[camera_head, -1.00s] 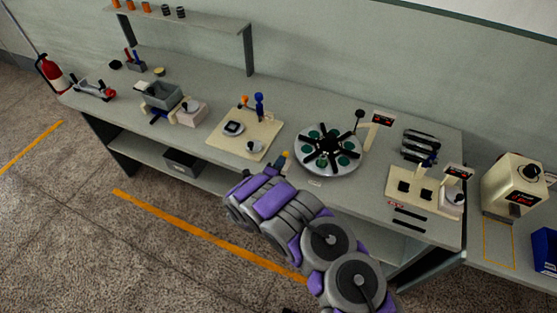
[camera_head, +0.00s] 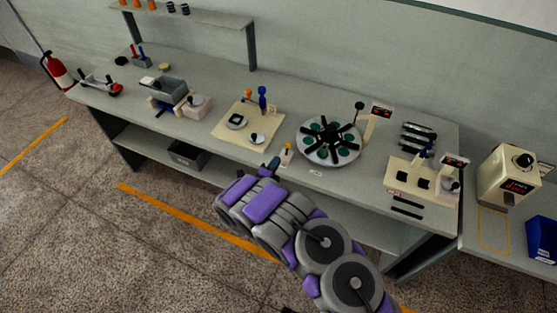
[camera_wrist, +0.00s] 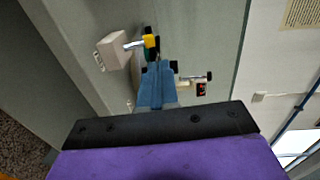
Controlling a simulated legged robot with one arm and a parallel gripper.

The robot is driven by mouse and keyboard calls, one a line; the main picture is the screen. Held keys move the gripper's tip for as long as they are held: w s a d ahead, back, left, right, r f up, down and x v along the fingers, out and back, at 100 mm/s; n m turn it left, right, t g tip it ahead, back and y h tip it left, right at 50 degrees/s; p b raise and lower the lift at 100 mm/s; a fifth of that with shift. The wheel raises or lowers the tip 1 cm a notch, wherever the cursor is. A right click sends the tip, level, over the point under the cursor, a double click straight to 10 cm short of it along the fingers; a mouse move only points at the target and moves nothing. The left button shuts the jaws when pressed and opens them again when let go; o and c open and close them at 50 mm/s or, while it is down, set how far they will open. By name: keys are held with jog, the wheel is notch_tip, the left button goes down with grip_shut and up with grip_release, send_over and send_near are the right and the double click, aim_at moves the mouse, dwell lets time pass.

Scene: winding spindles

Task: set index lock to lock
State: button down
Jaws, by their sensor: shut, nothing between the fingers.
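The index lock appears to be the small pale block (camera_head: 286,159) with a yellow-tipped lever (camera_head: 288,147) at the bench's front edge, left of the round dial. In the wrist view the block (camera_wrist: 114,50) shows at upper left, its metal lever ending in a yellow tip (camera_wrist: 152,42). My gripper (camera_head: 273,163) is just left of the block in the head view. In the wrist view its blue fingers (camera_wrist: 159,72) are shut and empty, their tips close to the yellow tip. I cannot tell whether they touch. Any lock marking is too small to read.
The round dial (camera_head: 303,150) with green discs and a black spider stands right of the lock. A cream board (camera_head: 224,137) with blue and orange knobs lies to the left. A cream panel (camera_head: 398,172) stands further right.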

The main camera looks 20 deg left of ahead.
jog(key=s+r, duration=0.2)
jog(key=s, duration=0.3)
jog(key=shift+s+a+r, duration=0.15)
jog(key=shift+s+r, duration=0.05)
jog(key=shift+s, duration=0.1)
jog(key=shift+a, duration=0.15)
jog(key=shift+w, duration=0.15)
